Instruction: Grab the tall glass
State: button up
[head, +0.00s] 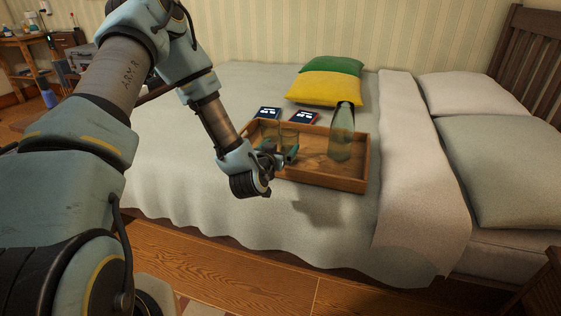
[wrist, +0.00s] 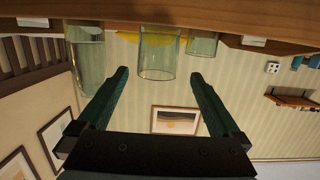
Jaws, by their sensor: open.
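A wooden tray (head: 335,181) lies on the bed with clear glassware in it. One clear glass (head: 289,136) stands at the tray's left part, by my gripper (head: 281,153); a second glass (head: 270,131) beside it is partly hidden by my arm. A tall greenish bottle-like vessel (head: 342,132) stands upright at the right. In the upside-down wrist view, one glass (wrist: 157,58) shows in line with the gap between my open, empty fingers (wrist: 158,85), beyond their tips. Another glass (wrist: 203,43) is to the right, and the tall vessel (wrist: 88,58) to the left.
Two dark booklets (head: 304,117) lie behind the tray. Yellow (head: 325,89) and green (head: 333,65) cushions lie farther back. Pillows (head: 495,165) are at the right. The bedspread (head: 180,150) left of the tray is clear. The tray wall rises near my gripper.

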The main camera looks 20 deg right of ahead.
jog(key=shift+s+d+f, duration=0.1)
jog(key=shift+d+f, duration=0.1)
jog(key=shift+f, duration=0.1)
jog(key=x, duration=1)
jog(key=shift+w+d, duration=0.25)
jog(key=shift+w, duration=0.05)
jog(key=c, duration=1.5)
